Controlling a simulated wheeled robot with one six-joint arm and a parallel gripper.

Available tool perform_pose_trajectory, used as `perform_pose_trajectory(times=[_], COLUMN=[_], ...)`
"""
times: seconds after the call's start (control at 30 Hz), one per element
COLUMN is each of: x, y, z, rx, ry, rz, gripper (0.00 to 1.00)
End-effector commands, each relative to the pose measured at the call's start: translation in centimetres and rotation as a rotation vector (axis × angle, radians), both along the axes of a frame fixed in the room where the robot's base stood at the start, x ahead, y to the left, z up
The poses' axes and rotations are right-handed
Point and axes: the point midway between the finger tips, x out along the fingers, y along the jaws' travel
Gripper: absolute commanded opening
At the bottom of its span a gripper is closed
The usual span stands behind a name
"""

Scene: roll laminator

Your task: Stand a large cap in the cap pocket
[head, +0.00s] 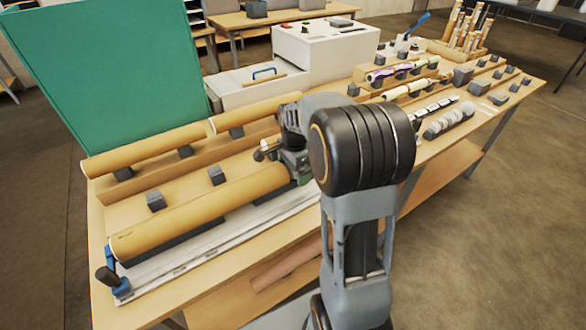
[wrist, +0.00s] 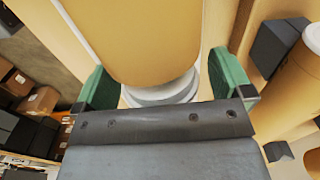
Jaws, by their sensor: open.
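My gripper (head: 292,162) is over the right part of the front brown roll (head: 200,212), partly hidden by my arm. In the wrist view its green jaws (wrist: 164,82) are open, one on each side of a brown roll (wrist: 135,40). A pale grey round cap or rim (wrist: 163,92) shows at the roll's near end, between the jaws. I cannot tell whether the jaws touch it. Several pale round caps (head: 450,118) stand in a row at the right front of the bench. I cannot make out which place is the cap pocket.
The wooden bench (head: 112,284) carries more brown rolls (head: 145,150) on dark cradles (head: 155,201). A white laminator (head: 325,48) stands at the back, beside a large green panel (head: 105,65). Upright rolls (head: 468,28) stand at the far right. Floor is free right of the bench.

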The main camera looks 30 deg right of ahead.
Motion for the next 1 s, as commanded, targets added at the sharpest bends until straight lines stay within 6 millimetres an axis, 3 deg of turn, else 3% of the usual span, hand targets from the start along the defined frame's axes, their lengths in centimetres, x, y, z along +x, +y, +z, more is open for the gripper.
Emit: perform_pose_trajectory(times=[0.23, 0.7, 1.0], x=[0.1, 0.0, 0.0], y=[0.0, 0.0, 0.0], z=[1.7, 10.8, 13.5], rx=[-0.001, -0.001, 0.0], ry=[-0.003, -0.003, -0.001], rz=[0.0, 0.0, 0.0], gripper=[0.98, 0.98, 0.98])
